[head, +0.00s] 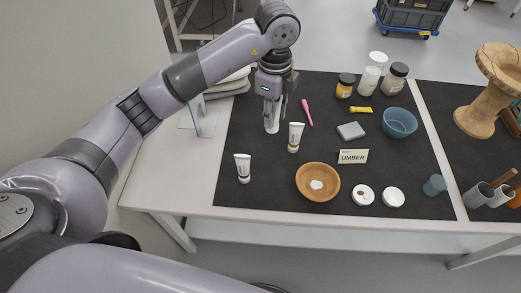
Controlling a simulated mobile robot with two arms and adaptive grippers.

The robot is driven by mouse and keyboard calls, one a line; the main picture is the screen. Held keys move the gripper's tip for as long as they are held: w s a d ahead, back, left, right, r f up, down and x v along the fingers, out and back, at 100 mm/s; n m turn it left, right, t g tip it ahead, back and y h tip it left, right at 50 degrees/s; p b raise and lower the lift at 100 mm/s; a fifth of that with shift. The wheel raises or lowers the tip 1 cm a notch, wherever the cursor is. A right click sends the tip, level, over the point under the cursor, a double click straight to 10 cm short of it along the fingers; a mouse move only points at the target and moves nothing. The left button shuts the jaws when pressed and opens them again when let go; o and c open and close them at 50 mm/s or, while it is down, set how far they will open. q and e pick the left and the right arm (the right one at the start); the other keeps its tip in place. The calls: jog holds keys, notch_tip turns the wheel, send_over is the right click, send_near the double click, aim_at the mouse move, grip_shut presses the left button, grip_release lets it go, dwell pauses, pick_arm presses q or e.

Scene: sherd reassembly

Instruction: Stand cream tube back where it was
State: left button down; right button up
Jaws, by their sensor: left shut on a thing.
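My left gripper (272,98) reaches down over the back left of the dark mat. It is shut on a pale tube, which I take to be the cream tube (271,122). The fingers hide the tube's upper part, and I cannot tell whether its lower end touches the mat. My right gripper is not in view.
A pink tool (307,112) lies right of the gripper. A wooden bowl (317,182), an UMBER card (353,157), a grey block (350,131) and a blue bowl (399,123) sit further right. Jars (345,86) stand at the back.

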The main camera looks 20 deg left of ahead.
pick_arm(q)
notch_tip(320, 180, down, 16)
jog(key=shift+f+p, duration=0.15)
jog(key=shift+p, duration=0.6)
jog(key=shift+f, duration=0.1)
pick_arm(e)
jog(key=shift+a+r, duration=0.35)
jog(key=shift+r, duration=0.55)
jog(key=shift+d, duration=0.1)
pick_arm(q)
jog(key=c, duration=1.8)
grip_release()
jog(key=shift+f, duration=0.15)
jog(key=o, duration=0.5)
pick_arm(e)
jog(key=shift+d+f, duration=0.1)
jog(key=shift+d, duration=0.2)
